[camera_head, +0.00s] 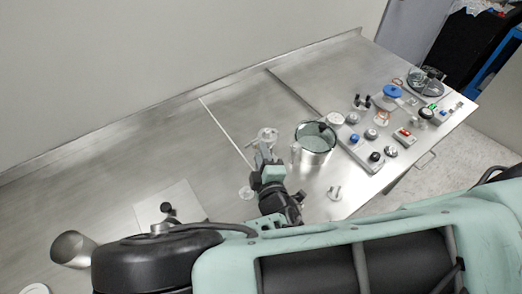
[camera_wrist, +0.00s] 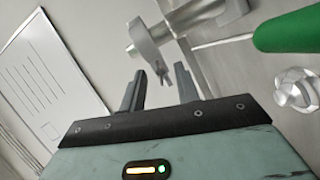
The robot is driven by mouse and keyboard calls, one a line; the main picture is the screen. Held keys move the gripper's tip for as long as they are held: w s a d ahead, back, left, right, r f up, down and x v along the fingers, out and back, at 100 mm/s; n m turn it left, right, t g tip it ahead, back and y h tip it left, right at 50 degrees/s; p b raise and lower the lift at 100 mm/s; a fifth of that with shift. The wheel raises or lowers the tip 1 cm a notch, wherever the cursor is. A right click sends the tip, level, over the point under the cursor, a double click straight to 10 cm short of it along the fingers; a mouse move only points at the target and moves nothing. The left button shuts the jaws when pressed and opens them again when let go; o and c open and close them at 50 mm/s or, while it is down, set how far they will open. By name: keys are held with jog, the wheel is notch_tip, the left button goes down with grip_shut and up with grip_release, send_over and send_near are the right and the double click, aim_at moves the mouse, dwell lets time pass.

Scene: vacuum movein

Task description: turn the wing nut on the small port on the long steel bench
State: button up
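In the wrist view, the small port (camera_wrist: 195,22) is a bright metal tube fitting with a curved clamp (camera_wrist: 146,45) around it. The wing nut (camera_wrist: 162,73) looks like a small grey forked piece at the clamp's lower end. My gripper (camera_wrist: 160,70) is open, its two dark fingers apart, with the wing nut showing between or just beyond the fingertips. I cannot tell whether they touch it. In the head view, my gripper (camera_head: 264,152) is low over the long steel bench (camera_head: 130,135), and its body hides part of the port (camera_head: 267,135).
A green-handled tool (camera_wrist: 290,32) lies right of the port, its thin shaft pointing towards it. A clear knob-like piece (camera_wrist: 297,92) is near the right edge. A steel vessel (camera_head: 316,158) stands close right of my gripper.

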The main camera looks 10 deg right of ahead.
jog(key=shift+c, duration=0.3)
grip_shut()
jog(key=shift+w+d+r+m+g+y+b, duration=0.15)
jog(key=shift+m+g+y+b, duration=0.55)
jog(key=shift+m, duration=0.95)
jog(key=shift+s+d+m+g+y+b, duration=0.1)
jog(key=shift+m+g+y+b, duration=0.6)
jog(key=shift+m, duration=0.9)
jog(key=shift+w+d+r+m+g+y+b, duration=0.15)
jog(key=shift+m+g+y+b, duration=0.5)
jog(key=shift+m, duration=1)
jog(key=shift+s+y, duration=0.1)
jog(key=shift+y, duration=0.15)
